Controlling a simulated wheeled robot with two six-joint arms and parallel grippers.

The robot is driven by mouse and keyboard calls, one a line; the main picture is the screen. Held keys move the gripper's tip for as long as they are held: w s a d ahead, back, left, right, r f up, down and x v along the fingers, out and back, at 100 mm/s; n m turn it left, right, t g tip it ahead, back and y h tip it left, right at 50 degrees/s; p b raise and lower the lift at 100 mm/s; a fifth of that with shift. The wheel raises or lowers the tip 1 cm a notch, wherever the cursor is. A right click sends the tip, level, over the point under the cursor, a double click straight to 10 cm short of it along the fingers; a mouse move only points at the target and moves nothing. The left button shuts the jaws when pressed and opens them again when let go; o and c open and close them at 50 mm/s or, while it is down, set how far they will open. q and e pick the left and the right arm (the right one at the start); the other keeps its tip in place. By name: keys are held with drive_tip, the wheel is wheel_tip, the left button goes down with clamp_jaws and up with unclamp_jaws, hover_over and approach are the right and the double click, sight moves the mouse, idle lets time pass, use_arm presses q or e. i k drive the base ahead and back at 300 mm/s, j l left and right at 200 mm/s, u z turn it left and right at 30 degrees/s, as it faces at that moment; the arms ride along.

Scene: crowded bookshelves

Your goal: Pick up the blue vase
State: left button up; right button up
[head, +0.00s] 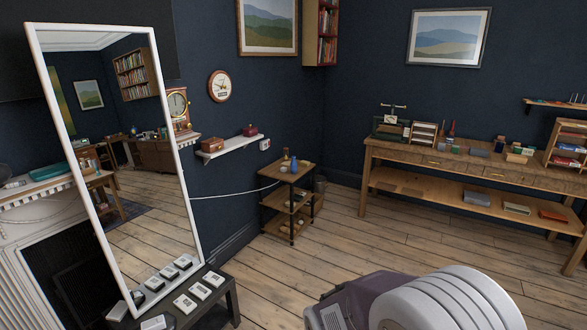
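A small blue vase (294,164) stands upright on the top of a small wooden shelf stand (291,176) near the far wall. It is small in the head view. A paler item stands close behind it to the left, too small to name surely. Neither of my grippers shows in the head view, so I cannot see whether they are open or shut.
A tall white-framed mirror (115,160) leans at the left, beside a low dark bench (215,297) with several small boxes. A long wooden workbench (480,170) lines the right wall. Bare wooden floor (330,235) lies before the shelf stand.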

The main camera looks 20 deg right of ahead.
sight(294, 163)
drive_tip(key=i+l+z, duration=0.1)
drive_tip(key=i+z, duration=0.2)
drive_tip(key=i, duration=0.15)
drive_tip(key=i+z, duration=0.35)
drive_tip(key=i, duration=0.15)
drive_tip(key=i+l+z, duration=0.15)
drive_tip(key=i+z, duration=0.25)
drive_tip(key=i, duration=0.4)
drive_tip(key=i+z, duration=0.45)
drive_tip(key=i, duration=0.35)
drive_tip(key=i+u, duration=0.6)
drive_tip(key=u, duration=0.15)
drive_tip(key=i+u, duration=0.25)
drive_tip(key=u, duration=0.15)
drive_tip(key=i+l+u, duration=0.35)
drive_tip(key=i+u, duration=0.2)
drive_tip(key=u, duration=0.25)
drive_tip(key=i+u, duration=0.2)
drive_tip(key=u, duration=0.25)
drive_tip(key=i+l+u, duration=0.15)
drive_tip(key=u, duration=0.3)
drive_tip(key=i+l+u, duration=0.15)
drive_tip(key=u, duration=0.25)
drive_tip(key=i+l+u, duration=0.1)
drive_tip(key=l+u, duration=0.35)
drive_tip(key=i+l+u, duration=0.1)
drive_tip(key=u, duration=0.35)
drive_tip(key=l+u, duration=0.6)
drive_tip(key=i+l, duration=0.05)
drive_tip(key=l, duration=0.05)
